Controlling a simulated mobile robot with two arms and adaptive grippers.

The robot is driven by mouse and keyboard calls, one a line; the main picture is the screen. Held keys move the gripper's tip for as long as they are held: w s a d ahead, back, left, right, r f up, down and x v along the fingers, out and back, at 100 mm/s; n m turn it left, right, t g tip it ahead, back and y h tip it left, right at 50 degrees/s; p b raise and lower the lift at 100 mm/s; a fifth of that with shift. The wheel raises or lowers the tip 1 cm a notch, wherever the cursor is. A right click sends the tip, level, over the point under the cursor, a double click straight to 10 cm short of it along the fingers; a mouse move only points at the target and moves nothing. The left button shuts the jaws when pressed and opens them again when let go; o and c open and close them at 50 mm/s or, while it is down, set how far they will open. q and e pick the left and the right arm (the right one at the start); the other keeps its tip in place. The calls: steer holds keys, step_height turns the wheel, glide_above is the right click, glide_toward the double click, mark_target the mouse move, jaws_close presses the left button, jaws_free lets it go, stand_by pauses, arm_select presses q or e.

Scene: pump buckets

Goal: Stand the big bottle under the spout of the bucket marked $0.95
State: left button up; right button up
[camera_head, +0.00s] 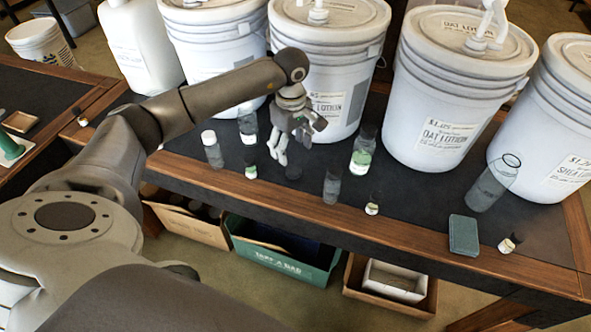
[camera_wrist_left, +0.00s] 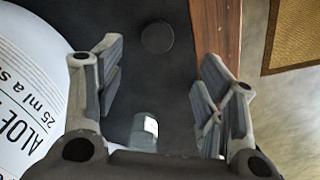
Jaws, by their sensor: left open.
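My left gripper (camera_head: 292,152) is open and empty, reaching down over the dark tabletop in front of the middle bucket (camera_head: 335,75). Its spread fingers (camera_wrist_left: 162,95) show in the left wrist view. A large clear bottle (camera_head: 487,188) stands near the table's right side and looks like the biggest. Smaller bottles include a green-labelled one (camera_head: 361,158), a dark one (camera_head: 332,186) and a grey one with a white cap (camera_head: 213,152). I cannot read $0.95 on any bucket. The middle bucket's price is unclear. My right gripper is not in view.
Buckets marked $1.25 (camera_head: 437,130) and about $1.20 (camera_head: 566,160) stand at the right. A green box (camera_head: 464,236) and small jars (camera_head: 372,208) lie near the front edge. In the wrist view, a dark round lid (camera_wrist_left: 157,38) and a pale-topped container (camera_wrist_left: 144,128) show between the fingers.

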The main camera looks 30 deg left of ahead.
mark_target(294, 170)
arm_select(q)
step_height(294, 170, down, 3)
steer(key=shift+d+f+b, duration=0.1)
steer(key=shift+b, duration=0.5)
steer(key=shift+w+f, duration=0.1)
steer(key=shift+f, duration=0.35)
step_height(294, 170, down, 4)
steer(key=b, duration=0.2)
steer(key=shift+d+r+b, duration=0.15)
steer(key=shift+b, duration=0.15)
steer(key=shift+f, duration=0.4)
steer(key=shift+r, duration=0.1)
steer(key=c, duration=0.8)
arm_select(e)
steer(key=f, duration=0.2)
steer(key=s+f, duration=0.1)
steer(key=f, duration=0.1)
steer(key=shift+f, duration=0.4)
